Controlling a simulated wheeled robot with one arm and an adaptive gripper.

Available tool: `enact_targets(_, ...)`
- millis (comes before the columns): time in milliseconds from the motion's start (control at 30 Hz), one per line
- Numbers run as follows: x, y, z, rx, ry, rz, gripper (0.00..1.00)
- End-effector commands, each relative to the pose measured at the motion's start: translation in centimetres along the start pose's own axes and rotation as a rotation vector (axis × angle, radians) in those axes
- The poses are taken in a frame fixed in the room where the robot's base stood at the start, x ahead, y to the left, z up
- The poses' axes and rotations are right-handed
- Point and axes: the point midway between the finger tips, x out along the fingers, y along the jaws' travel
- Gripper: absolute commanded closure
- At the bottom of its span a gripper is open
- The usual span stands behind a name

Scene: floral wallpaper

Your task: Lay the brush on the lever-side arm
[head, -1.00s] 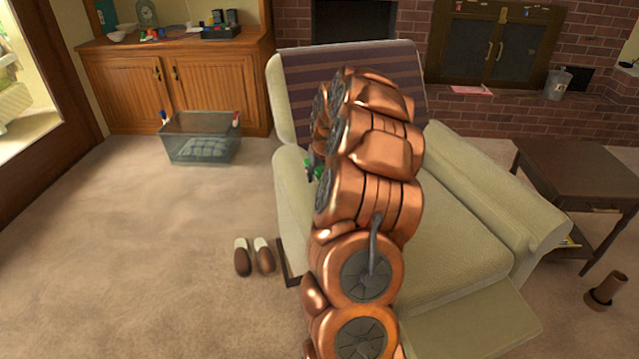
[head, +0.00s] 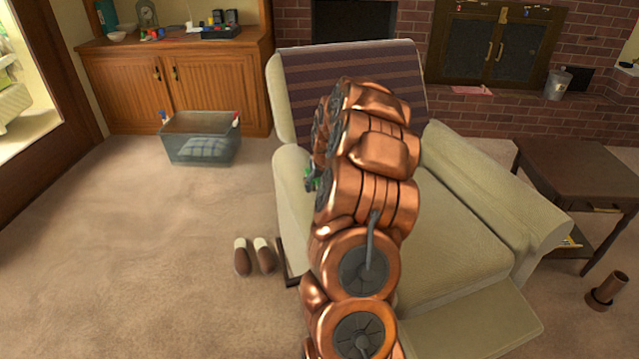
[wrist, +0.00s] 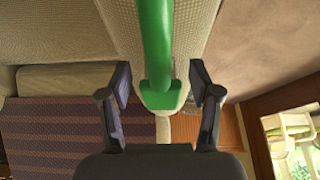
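The pale armchair (head: 455,235) has a dark lever-like piece (head: 288,262) low on its left side. The chair's left arm (head: 292,205) is partly hidden by my copper arm. A green brush (wrist: 156,40) runs down the wrist view, its wider end between my gripper's fingers (wrist: 161,85). A small bit of green shows beside my arm at the left chair arm in the head view. The fingers stand apart, with gaps on both sides of the green. The chair arm lies behind the brush; I cannot tell whether they touch.
Brown-and-white slippers (head: 253,256) lie on the carpet left of the chair. A clear bin (head: 200,140) stands by the wooden cabinet (head: 175,85). A dark side table (head: 580,175) is at the right. A striped cover (head: 355,70) hangs over the chair back.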

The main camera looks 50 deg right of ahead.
Motion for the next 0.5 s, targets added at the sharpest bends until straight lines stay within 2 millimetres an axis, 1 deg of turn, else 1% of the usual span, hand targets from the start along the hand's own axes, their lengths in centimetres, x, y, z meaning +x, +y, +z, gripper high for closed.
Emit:
enact_targets(333,-0.04,-0.01,-0.01,0.000,0.000,0.000,0.30)
enact_targets(500,-0.68,0.00,-0.20,0.000,0.000,0.000,0.30)
